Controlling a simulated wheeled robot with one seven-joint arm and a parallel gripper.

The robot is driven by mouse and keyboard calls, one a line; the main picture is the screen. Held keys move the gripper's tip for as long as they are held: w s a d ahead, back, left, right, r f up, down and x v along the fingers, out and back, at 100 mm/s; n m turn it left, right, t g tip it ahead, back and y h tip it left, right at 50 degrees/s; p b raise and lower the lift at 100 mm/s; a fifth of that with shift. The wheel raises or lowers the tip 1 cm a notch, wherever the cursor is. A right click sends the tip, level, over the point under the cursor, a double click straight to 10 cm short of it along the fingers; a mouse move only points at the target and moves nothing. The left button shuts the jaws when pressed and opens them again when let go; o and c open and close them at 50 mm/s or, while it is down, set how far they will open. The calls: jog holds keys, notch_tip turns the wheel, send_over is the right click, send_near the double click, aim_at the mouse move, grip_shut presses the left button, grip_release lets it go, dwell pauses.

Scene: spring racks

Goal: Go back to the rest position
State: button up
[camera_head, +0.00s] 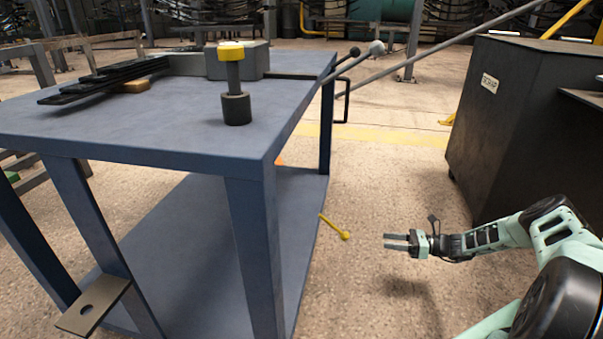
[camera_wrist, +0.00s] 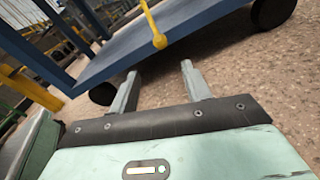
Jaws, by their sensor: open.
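My gripper (camera_head: 397,242) is at the right in the head view, held out over the floor beside the blue table. Its fingers point left and are apart, with nothing between them. In the wrist view my gripper (camera_wrist: 161,84) also shows its two grey fingers spread and empty. My arm reaches in from the lower right corner of the head view.
The blue table (camera_head: 150,135) has a lower shelf (camera_head: 215,255) and bears a black post with a yellow top (camera_head: 231,52). A yellow-ended lever (camera_head: 344,235) sticks out toward my gripper. A dark cabinet (camera_head: 510,110) stands right; floor between is clear.

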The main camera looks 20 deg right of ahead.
jog(key=a+r+n+g+h, duration=0.4)
jog(key=a+r+n+g, duration=0.6)
jog(key=a+n, duration=0.15)
jog(key=s+a+r+n+t+h, duration=0.1)
jog(key=s+a+r+n+h, duration=0.4)
jog(key=s+r+n, duration=0.5)
jog(key=s+a+r+n+t+h, duration=0.1)
jog(key=s+a+r+n+h, duration=0.5)
jog(key=r, duration=0.6)
jog(key=s+a+r+n+g+y+p, duration=0.2)
jog(key=s+a+r+n+p, duration=0.7)
jog(key=s+a+r+p, duration=0.6)
notch_tip(320, 180, up, 36)
jog(key=a+p, duration=0.2)
jog(key=p, duration=3.1)
jog(key=shift+a+f+m+p, duration=0.2)
jog(key=shift+a+m+p, duration=0.1)
jog(key=shift+a+m, duration=0.1)
